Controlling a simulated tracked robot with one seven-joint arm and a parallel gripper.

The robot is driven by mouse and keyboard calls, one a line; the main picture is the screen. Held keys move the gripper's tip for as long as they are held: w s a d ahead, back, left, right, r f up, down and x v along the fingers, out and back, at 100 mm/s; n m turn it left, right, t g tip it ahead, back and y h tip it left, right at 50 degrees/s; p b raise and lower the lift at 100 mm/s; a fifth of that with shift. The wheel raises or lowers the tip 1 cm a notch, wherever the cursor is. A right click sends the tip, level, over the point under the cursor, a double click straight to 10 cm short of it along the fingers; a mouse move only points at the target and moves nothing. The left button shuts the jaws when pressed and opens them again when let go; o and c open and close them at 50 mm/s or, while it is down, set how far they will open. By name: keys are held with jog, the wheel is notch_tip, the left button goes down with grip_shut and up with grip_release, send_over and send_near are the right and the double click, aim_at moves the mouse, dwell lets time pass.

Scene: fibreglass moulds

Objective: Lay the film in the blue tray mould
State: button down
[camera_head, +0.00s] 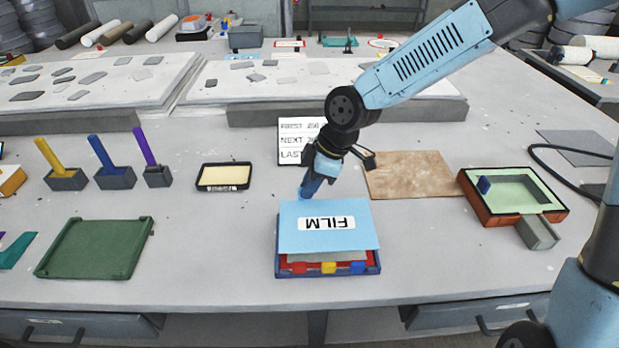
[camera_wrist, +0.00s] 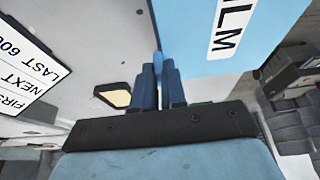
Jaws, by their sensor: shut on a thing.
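The film (camera_head: 350,239) is a light blue sheet with a white FILM label, which reads upside down in the head view. The blue tray mould (camera_head: 312,275) is near the table's front edge, with red, yellow and blue blocks along its front and a grey surface inside. The film appears over the tray and covers most of its back; I cannot tell whether it touches. My gripper (camera_head: 306,192) is shut on the film's far left edge. In the wrist view the fingertips (camera_wrist: 158,70) pinch the film (camera_wrist: 200,28).
A board with FIRST, NEXT and LAST lines (camera_head: 297,142) stands behind my gripper. A brown sheet (camera_head: 408,175) lies behind right, an orange-brown mould (camera_head: 490,214) farther right. A green tray (camera_head: 97,249) is at left, a black-framed yellow pad (camera_head: 224,176) behind. Table between the trays is clear.

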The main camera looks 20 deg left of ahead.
aim_at(309, 202)
jog(key=shift+f, duration=1.85)
jog(key=shift+f, duration=0.9)
jog(key=c, duration=1.1)
grip_release()
jog(key=shift+r, duration=0.1)
jog(key=v, duration=1.3)
jog(key=shift+r, duration=0.25)
jog(key=shift+d, duration=0.2)
